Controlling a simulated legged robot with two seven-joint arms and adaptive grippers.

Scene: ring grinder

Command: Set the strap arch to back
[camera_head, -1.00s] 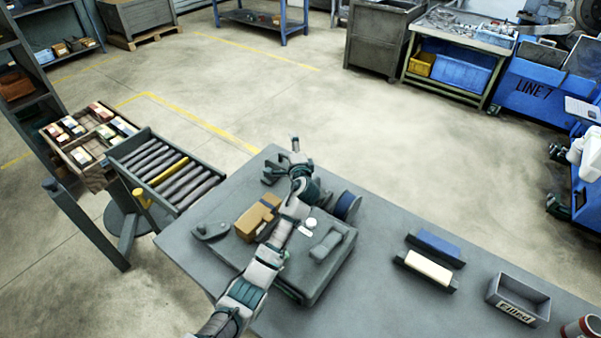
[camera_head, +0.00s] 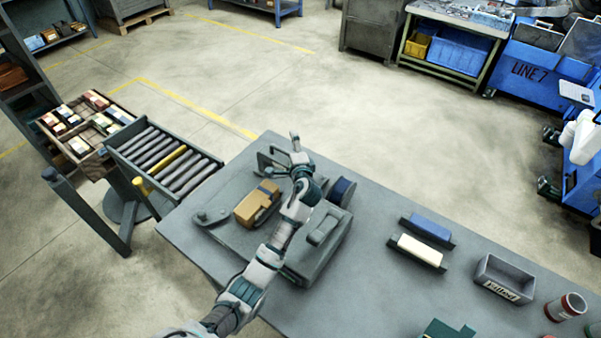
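The strapping machine, a grey block (camera_head: 227,238), sits at the table's left end. A brown box (camera_head: 250,208) with a dark band lies on top, and a dark blue roll (camera_head: 341,190) is at its right side. A dark, bracket-like shape (camera_head: 268,160) stands at the far edge, probably the strap arch; I cannot separate it clearly from my fingers. My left gripper (camera_head: 290,155) is beside this shape, beyond the box. Its fingers are small and overlap it, so grip and contact are unclear. My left forearm crosses the machine.
A roller conveyor (camera_head: 165,160) and a tray of small boxes (camera_head: 85,125) stand left of the table. On its right are blue and cream blocks in holders (camera_head: 420,250), a grey labelled bin (camera_head: 504,278) and a red-and-white can (camera_head: 566,307).

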